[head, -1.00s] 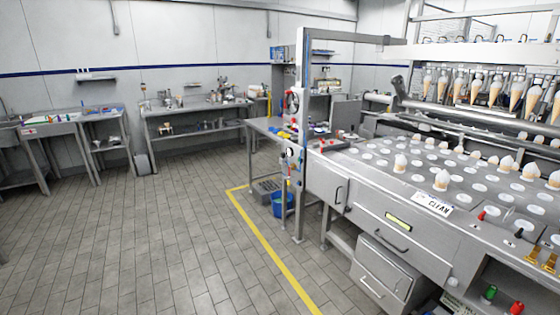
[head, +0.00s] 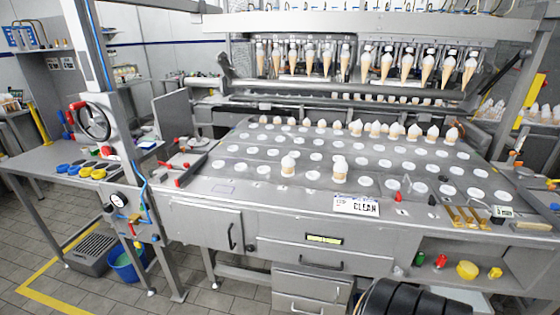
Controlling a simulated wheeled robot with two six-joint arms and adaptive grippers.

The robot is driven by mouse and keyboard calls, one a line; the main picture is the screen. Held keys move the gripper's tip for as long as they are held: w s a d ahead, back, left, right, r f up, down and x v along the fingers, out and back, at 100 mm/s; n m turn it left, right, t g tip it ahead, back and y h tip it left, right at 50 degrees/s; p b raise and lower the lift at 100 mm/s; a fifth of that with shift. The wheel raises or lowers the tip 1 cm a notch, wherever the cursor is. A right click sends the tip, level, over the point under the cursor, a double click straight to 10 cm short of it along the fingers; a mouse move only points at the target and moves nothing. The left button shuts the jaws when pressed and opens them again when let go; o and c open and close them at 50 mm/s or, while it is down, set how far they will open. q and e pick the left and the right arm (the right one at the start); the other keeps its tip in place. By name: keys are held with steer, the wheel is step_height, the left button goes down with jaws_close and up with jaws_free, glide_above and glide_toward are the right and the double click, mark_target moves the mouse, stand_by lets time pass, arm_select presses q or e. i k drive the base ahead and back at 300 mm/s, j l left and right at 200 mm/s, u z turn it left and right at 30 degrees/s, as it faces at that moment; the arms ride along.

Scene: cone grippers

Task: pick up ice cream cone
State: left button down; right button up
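Several ice cream cones hang in a row from the overhead rack, such as one cone (head: 326,62) near its middle. Two cones with white tops stand in the steel machine top (head: 230,172) near its front: the left one (head: 288,166) and the right one (head: 340,169). A row of more white-topped cones (head: 394,130) stands farther back on the same surface. Neither gripper shows in the head view. A black rounded part at the bottom right edge looks like part of my own arm.
A "CLEAN" sign (head: 356,206) lies at the machine's front edge. Gold holders (head: 466,217) sit at the right front. A post with a black handwheel (head: 94,121) stands at the left. A blue bucket (head: 125,266) is on the floor, and open tiled floor shows at lower left.

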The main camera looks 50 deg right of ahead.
mark_target(288, 163)
steer(key=i+j+z, duration=0.1)
steer(key=i+z, duration=0.35)
steer(key=i+j+z, duration=0.2)
steer(key=z, duration=0.2)
steer(key=i+j+z, duration=0.3)
steer(key=z, duration=0.15)
steer(key=i+j+z, duration=0.25)
steer(key=j+z, duration=0.2)
